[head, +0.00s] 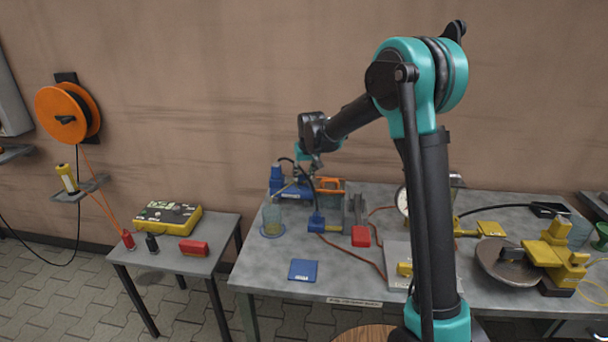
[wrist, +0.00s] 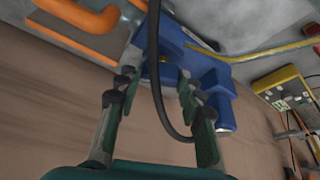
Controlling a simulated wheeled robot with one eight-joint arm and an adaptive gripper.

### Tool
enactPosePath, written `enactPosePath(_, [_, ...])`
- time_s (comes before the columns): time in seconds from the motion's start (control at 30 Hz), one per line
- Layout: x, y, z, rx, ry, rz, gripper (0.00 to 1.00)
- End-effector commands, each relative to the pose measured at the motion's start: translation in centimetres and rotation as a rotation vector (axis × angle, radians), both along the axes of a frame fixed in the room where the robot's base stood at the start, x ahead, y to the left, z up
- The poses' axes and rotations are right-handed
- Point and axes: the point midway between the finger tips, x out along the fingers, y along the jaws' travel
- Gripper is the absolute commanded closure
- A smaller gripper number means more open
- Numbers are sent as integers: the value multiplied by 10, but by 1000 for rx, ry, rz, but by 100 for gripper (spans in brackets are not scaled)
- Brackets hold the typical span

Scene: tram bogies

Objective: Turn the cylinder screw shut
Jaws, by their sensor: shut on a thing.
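A blue unit (head: 290,192) with an upright blue cylinder stands at the back left of the grey workbench. It fills the middle of the wrist view (wrist: 210,70), beyond the fingertips. My gripper (head: 316,168) is at this unit, against the wall side of the bench. In the wrist view my gripper (wrist: 158,80) has its two fingers on either side of a small part at the blue body, and it is shut on that part, apparently the cylinder screw. The screw is mostly hidden by the fingers and a black hose (wrist: 154,70), so its turn position cannot be seen.
An orange handle (wrist: 85,20) lies close beside the unit. The bench's front left is mostly clear. A side table (head: 150,258) stands left.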

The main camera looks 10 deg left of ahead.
Motion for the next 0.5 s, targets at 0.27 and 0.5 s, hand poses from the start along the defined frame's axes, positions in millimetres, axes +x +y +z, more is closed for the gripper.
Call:
enactPosePath(0.27, [-1, 2, 0, -1, 1, -220, 91])
enactPosePath(0.5, [0, 3, 0, 1, 1, -349, 91])
